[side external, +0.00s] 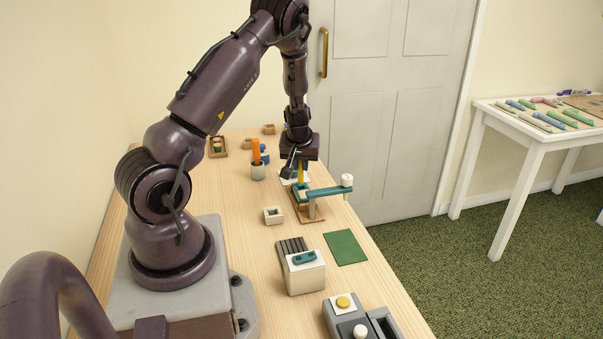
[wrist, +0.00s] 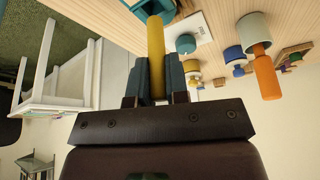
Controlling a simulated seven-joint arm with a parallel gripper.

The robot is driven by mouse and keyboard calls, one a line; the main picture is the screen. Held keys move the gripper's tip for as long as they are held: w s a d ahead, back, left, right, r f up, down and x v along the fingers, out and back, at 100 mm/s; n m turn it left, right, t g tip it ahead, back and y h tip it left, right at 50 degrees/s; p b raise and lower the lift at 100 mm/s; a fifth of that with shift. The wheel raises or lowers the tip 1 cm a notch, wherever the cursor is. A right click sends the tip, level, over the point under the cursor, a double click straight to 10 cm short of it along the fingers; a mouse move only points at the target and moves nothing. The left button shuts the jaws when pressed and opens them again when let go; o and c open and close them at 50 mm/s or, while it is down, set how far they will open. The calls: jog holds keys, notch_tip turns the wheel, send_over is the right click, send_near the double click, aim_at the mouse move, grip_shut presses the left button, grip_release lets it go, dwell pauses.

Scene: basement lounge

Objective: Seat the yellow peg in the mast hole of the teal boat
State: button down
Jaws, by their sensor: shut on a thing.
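My gripper (side external: 296,170) points down above the far part of the table and is shut on the yellow peg (side external: 301,172). In the wrist view the yellow peg (wrist: 156,45) stands between the two dark teal fingers (wrist: 154,72) and sticks out past their tips. A small teal piece (side external: 304,258), perhaps the boat, lies on a pale block nearer the camera, well away from the peg.
A white plate (wrist: 195,32) with a teal cylinder lies near the peg. A cup (side external: 257,171) holds an orange stick. A small hollow block (side external: 273,215), a green mat (side external: 345,247) and a grey box (side external: 362,318) stand nearer. Table is clear between them.

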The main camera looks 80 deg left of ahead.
aim_at(302, 174)
jog(key=shift+w+a+f, duration=0.1)
jog(key=shift+a+f, duration=0.05)
jog(key=shift+f, duration=1.6)
jog(key=shift+f, duration=0.1)
jog(key=c, duration=1.1)
grip_release()
